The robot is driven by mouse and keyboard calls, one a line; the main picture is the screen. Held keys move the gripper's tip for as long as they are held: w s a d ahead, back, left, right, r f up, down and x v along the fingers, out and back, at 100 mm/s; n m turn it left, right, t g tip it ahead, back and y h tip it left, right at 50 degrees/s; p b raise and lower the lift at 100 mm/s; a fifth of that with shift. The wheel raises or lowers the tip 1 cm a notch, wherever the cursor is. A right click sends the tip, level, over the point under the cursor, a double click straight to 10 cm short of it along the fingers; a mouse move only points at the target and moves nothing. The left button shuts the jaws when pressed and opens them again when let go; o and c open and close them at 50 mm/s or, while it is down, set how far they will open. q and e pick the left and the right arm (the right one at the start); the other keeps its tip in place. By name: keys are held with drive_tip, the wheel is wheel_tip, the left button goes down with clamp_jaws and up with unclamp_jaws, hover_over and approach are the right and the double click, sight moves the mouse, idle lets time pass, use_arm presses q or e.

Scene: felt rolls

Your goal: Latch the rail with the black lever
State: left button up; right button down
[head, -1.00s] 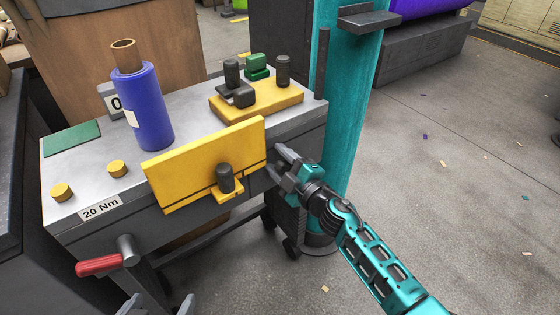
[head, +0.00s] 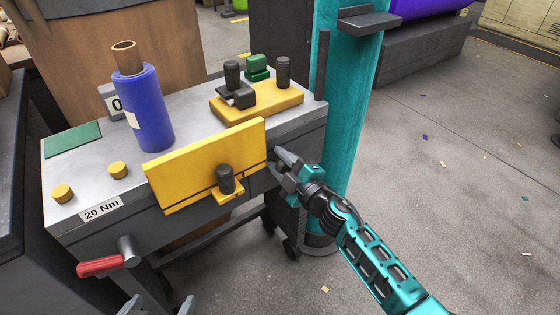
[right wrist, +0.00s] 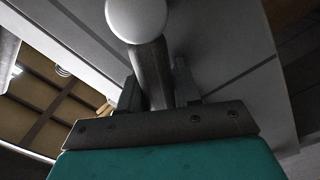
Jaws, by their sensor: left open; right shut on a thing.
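My right gripper (head: 280,165) is at the front face of the grey cart, just right of the yellow plate. In the right wrist view its fingers (right wrist: 155,90) are shut on a dark bar with a pale round end, which I take as the black lever (right wrist: 152,65). In the head view the lever is mostly hidden by the gripper and the plate. I cannot tell which part is the rail. My left gripper (head: 159,306) shows only two grey fingertips at the bottom edge, apart and empty.
The yellow plate (head: 200,170) with a dark knob stands at the cart's front. A red-handled lever (head: 100,266) sticks out front left. On the cart top (head: 185,125) are a blue roll (head: 146,110) and a yellow block (head: 240,112). A teal post (head: 340,110) stands close right.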

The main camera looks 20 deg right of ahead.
drive_tip(key=shift+w+d+r+m+p, duration=0.1)
drive_tip(key=shift+d+r+m+p, duration=0.25)
drive_tip(key=shift+r+m+p, duration=0.45)
drive_tip(key=m+p, duration=0.1)
drive_tip(key=d+m+p, duration=0.1)
drive_tip(key=p, duration=0.1)
drive_tip(key=shift+w+r+m, duration=0.15)
drive_tip(key=shift+r+m, duration=0.25)
drive_tip(key=m, duration=0.1)
drive_tip(key=d+p, duration=0.1)
drive_tip(key=m+p, duration=0.1)
drive_tip(key=shift+w+d+r+m, duration=0.15)
drive_tip(key=shift+w+r+m, duration=0.1)
drive_tip(key=shift+r+m, duration=0.05)
drive_tip(key=shift+w+d+r+m+p, duration=0.1)
drive_tip(key=shift+w+d+m+p, duration=0.1)
drive_tip(key=shift+d+m+p, duration=0.6)
drive_tip(key=shift+w+m+p, duration=0.1)
drive_tip(key=shift+m+p, duration=0.2)
drive_tip(key=shift+m, duration=0.5)
drive_tip(key=shift+d+m, duration=0.2)
drive_tip(key=shift+m, duration=0.1)
drive_tip(key=shift+w+d, duration=0.1)
